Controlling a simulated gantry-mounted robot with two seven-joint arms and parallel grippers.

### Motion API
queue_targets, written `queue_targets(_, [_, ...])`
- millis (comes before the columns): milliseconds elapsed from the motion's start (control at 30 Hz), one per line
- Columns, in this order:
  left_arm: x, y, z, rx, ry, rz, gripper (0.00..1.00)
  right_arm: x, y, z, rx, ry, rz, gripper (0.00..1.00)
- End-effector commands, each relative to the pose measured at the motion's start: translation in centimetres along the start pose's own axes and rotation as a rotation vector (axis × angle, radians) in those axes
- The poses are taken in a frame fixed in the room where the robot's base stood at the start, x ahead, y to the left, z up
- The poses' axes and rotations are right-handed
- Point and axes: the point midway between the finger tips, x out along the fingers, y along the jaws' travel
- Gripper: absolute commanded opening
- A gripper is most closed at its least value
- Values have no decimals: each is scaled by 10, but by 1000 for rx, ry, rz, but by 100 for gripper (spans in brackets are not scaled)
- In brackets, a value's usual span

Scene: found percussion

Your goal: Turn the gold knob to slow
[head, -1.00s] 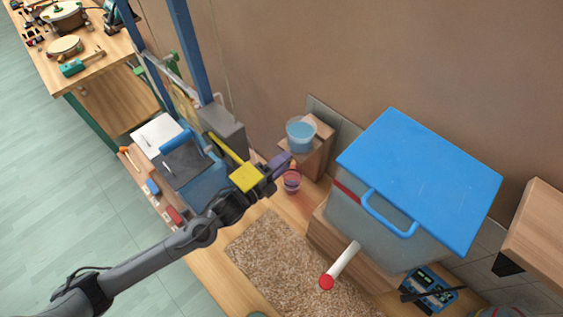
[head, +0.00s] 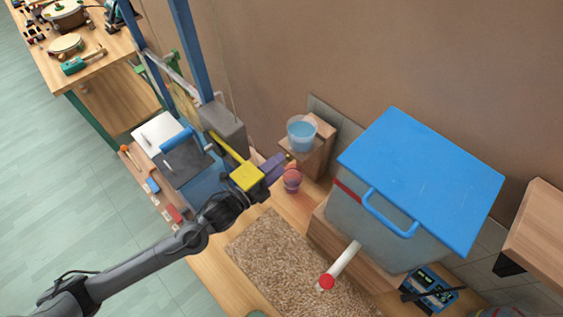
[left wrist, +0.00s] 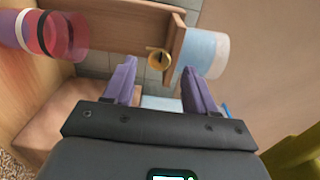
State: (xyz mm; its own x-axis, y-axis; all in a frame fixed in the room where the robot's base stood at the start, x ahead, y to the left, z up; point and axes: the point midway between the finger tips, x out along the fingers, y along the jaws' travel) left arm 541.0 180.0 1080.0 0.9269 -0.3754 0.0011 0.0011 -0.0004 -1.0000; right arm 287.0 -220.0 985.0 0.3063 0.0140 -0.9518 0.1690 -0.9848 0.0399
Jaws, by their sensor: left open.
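The gold knob (left wrist: 158,59) shows in the left wrist view as a small round gold piece with a dark line across it, on a grey tiled surface beside a wooden stand. I cannot make it out in the head view. My left gripper (left wrist: 159,72) has purple fingers spread apart with nothing between them. The knob lies beyond the fingertips and lines up with the gap between them, apart from both. In the head view the left gripper (head: 271,166) hangs left of the wooden stand. I see no readable speed marking. My right gripper is in neither view.
A clear cup of blue liquid (head: 301,133) sits on the wooden stand (head: 318,152), close to the right finger in the wrist view (left wrist: 210,54). A pink and purple cup (head: 292,180) stands below. A blue-lidded bin (head: 420,175) is to the right.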

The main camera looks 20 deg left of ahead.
Motion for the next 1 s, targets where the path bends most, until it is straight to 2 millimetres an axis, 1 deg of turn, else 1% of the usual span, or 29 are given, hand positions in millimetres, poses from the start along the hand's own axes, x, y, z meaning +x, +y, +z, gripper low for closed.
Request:
queue_targets(33, [-10, 2, 0, 1, 1, 3, 56, 1, 0, 0, 0, 0, 0, 95])
queue_targets(200, [-39, 2, 0, 1, 1, 5, 56, 3, 0, 1, 1, 0, -1, 95])
queue_targets(300, [-54, 2, -1, 0, 2, 5, 56, 4, -1, 1, 3, 0, -2, 95])
queue_targets(433, [-69, 2, 0, 1, 1, 4, 56, 4, -2, 1, 5, 1, -5, 95])
queue_targets(633, [-80, 1, 0, 1, 1, 2, 56, 5, -2, 1, 9, 1, -7, 95])
queue_targets(1000, [-82, 0, 0, 0, 1, 1, 56, 5, -2, 1, 9, 1, -8, 95])
